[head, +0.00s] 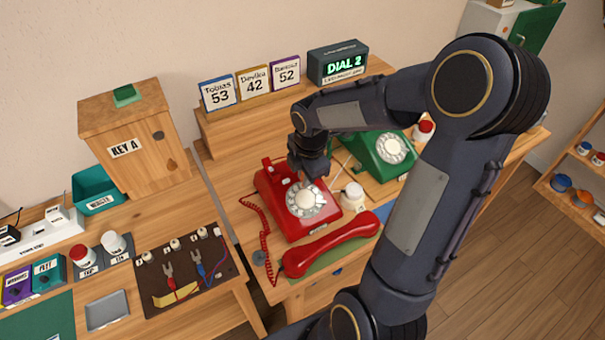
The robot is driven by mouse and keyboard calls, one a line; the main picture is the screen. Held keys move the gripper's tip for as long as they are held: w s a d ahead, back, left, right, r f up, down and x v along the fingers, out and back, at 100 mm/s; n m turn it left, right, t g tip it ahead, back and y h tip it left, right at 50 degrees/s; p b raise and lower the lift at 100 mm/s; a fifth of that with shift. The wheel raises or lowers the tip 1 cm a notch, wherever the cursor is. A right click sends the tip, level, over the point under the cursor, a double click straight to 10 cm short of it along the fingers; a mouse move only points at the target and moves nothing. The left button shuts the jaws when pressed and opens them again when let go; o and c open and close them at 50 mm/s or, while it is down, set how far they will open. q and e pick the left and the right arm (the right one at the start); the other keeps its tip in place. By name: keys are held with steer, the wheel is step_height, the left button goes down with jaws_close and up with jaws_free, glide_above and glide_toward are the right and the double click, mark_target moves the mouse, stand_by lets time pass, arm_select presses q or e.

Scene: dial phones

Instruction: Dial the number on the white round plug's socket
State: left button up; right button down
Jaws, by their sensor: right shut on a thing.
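The red dial phone (275,196) stands on the wooden desk, its pale round dial (306,200) facing up. Its red handset (330,245) lies off the cradle in front. My right gripper (307,178) is over the dial's back edge, shut on what looks like part of the dial; the fingertips are small and partly hidden. A white round plug (353,192) sits right of the red phone, with a small label too small to read. A green dial phone (372,150) stands behind it to the right. My left gripper is out of view.
Cards (218,94) reading 53, 42 and 52 stand on the shelf beside a display (338,63) showing "DIAL 2". A red-topped plug (424,128) is near the green phone. A tool board (190,268) and a KEY A box (125,120) are left. My right arm covers the right side.

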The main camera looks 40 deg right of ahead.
steer(key=shift+s+d+f, duration=0.1)
steer(key=shift+s+d, duration=0.25)
steer(key=shift+d, duration=0.1)
steer(key=shift+s+d, duration=0.1)
stand_by(0.4)
steer(key=shift+s+d+f, duration=0.2)
steer(key=shift+s+d, duration=0.1)
steer(key=shift+s, duration=0.05)
